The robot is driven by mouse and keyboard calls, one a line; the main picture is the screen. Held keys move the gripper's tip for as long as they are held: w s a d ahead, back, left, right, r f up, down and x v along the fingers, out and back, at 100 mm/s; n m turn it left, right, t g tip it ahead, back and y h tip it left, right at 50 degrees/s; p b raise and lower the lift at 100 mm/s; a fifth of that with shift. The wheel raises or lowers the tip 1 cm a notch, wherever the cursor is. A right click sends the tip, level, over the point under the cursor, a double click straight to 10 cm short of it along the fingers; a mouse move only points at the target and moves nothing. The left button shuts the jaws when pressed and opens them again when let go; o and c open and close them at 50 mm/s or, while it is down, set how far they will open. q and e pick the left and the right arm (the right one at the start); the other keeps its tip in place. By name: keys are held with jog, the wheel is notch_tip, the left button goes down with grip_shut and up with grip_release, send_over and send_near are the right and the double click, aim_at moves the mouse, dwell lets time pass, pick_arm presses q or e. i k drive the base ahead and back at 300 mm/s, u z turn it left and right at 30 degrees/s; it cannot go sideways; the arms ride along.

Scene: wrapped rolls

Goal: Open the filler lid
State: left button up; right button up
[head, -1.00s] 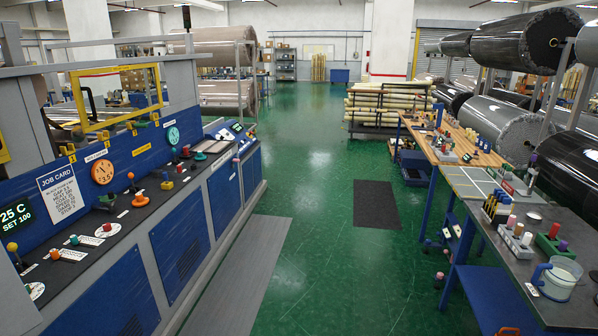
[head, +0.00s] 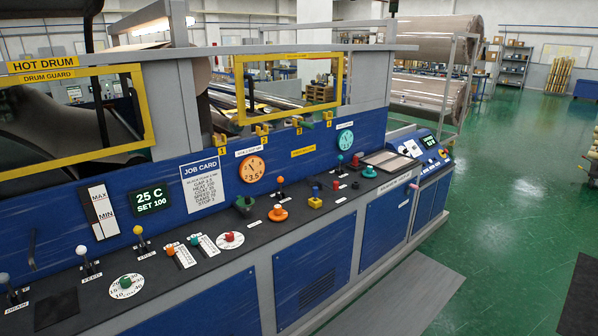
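No part is readable as the filler lid. A flat pale grey plate (head: 391,161) is set in the dark console top toward its far right end; I cannot tell whether it is the lid. A pink knob (head: 413,186) sticks out from the console front edge just right of it, beside small lettering too fine to read. Neither of my grippers is in view.
The blue machine's console (head: 225,256) carries several levers, dials and knobs. A job card (head: 203,184) and a display reading 25 C, SET 100 (head: 151,201) are on its panel. Yellow-framed guards (head: 290,87) stand above.

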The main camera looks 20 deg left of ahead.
aim_at(247, 201)
jog(key=u, duration=0.9)
jog(key=i, duration=1.5)
jog(key=u, duration=0.8)
